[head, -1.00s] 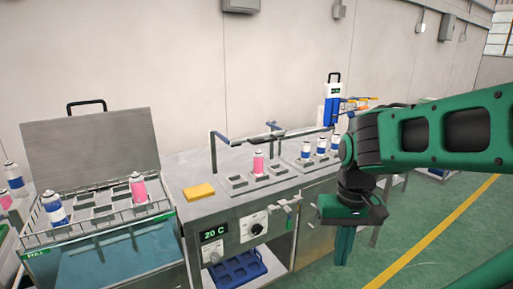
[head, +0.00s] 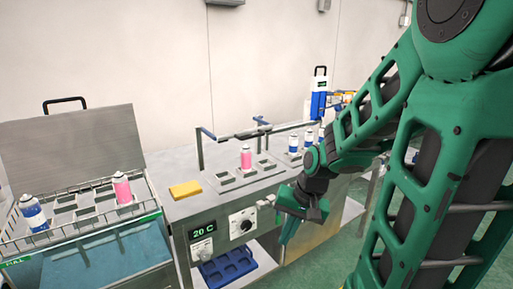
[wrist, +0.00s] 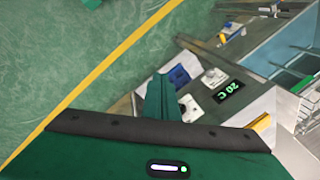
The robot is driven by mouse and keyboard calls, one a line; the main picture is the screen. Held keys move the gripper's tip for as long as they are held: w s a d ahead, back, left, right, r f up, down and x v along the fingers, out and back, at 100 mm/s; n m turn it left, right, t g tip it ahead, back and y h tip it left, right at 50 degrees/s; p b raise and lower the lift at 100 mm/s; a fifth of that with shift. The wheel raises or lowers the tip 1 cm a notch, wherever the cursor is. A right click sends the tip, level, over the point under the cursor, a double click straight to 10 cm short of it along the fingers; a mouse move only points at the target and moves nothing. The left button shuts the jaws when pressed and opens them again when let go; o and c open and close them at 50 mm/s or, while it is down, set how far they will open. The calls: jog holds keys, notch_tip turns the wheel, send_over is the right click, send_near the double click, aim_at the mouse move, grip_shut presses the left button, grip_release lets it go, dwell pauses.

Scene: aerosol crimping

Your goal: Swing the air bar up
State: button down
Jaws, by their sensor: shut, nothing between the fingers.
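The air bar (head: 285,129) appears to be the thin dark bar running level above the steel bench (head: 187,207) in the head view. It stands on posts, with a blue-tipped piece (head: 207,133) at its left end and another blue piece (head: 261,120) near its middle. My gripper (head: 285,241) is shut and empty, pointing down in front of the bench's front face, below and right of the bar, apart from it. In the wrist view, my closed green fingers (wrist: 160,97) show beside the bench's front panel. I cannot make out the bar there.
A pink can (head: 245,157) and several blue-and-white cans (head: 293,142) stand in the bench's holders. A yellow block (head: 185,190) lies on the top. A dial (head: 241,223) and green display (head: 203,232) are on the front. A water bath (head: 90,260) with raised lid stands left.

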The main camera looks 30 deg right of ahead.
jog(key=w+a+m+t+y, duration=0.25)
jog(key=w+m+t, duration=0.2)
jog(key=w, duration=0.35)
jog(key=w+a+m+t+y, duration=0.25)
jog(key=w+m, duration=0.35)
jog(key=w, duration=0.3)
jog(key=w+d+r+m+t+h, duration=0.2)
jog(key=d+r+m+t+h, duration=0.1)
jog(key=d+m, duration=0.5)
jog(key=w+d+r+m+t+h, duration=0.2)
jog(key=d+r+m+t, duration=0.3)
jog(key=d+m, duration=0.3)
jog(key=shift+w+d+r+t+h, duration=0.15)
jog(key=shift+d+r+t+h, duration=0.15)
jog(key=shift+h, duration=0.2)
